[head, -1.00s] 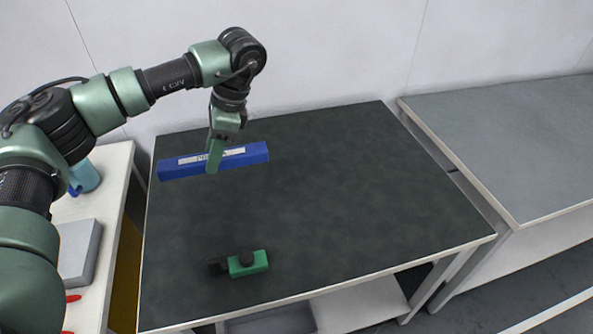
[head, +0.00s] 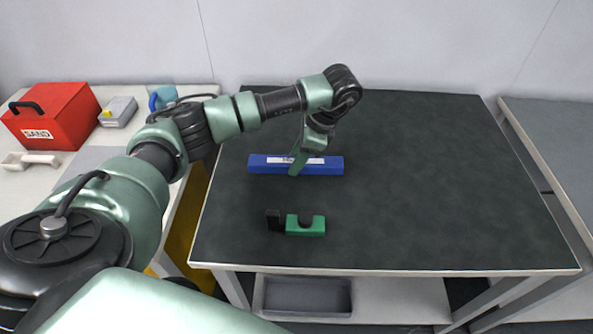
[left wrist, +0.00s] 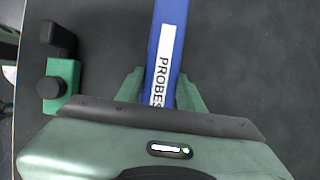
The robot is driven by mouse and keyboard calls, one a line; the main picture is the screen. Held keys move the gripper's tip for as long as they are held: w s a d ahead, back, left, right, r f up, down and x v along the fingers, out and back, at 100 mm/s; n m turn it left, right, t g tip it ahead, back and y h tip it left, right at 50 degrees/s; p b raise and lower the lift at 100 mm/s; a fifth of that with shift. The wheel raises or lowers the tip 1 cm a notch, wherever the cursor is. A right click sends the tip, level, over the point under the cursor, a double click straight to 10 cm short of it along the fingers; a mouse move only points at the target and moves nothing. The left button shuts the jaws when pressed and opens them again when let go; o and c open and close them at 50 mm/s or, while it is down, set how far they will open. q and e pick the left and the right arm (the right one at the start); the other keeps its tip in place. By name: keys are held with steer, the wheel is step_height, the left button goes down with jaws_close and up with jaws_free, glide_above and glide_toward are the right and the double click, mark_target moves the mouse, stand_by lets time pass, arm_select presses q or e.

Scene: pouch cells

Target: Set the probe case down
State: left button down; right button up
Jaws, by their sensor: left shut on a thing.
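The probe case is a long blue bar (head: 325,166) with a white label. It lies left to right in the head view, over the back left part of the dark table (head: 430,190). In the left wrist view the case (left wrist: 171,15) shows the label PROBES and runs between the fingers. My left gripper (head: 298,165) is shut on the case near its middle, from above; it also shows in the left wrist view (left wrist: 160,92). Whether the case touches the tabletop, I cannot tell. My right gripper is not in view.
A green and black device (head: 305,226) lies on the table in front of the case. A red SAND box (head: 55,115), a grey box (head: 118,112) and a blue mug (head: 161,97) stand on the left table. The dark table's right side is clear.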

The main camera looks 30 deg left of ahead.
arm_select(q)
step_height(320, 180, down, 4)
steer(key=shift+f, duration=0.1)
steer(key=c, duration=0.9)
jaws_free()
steer(key=v, duration=1.2)
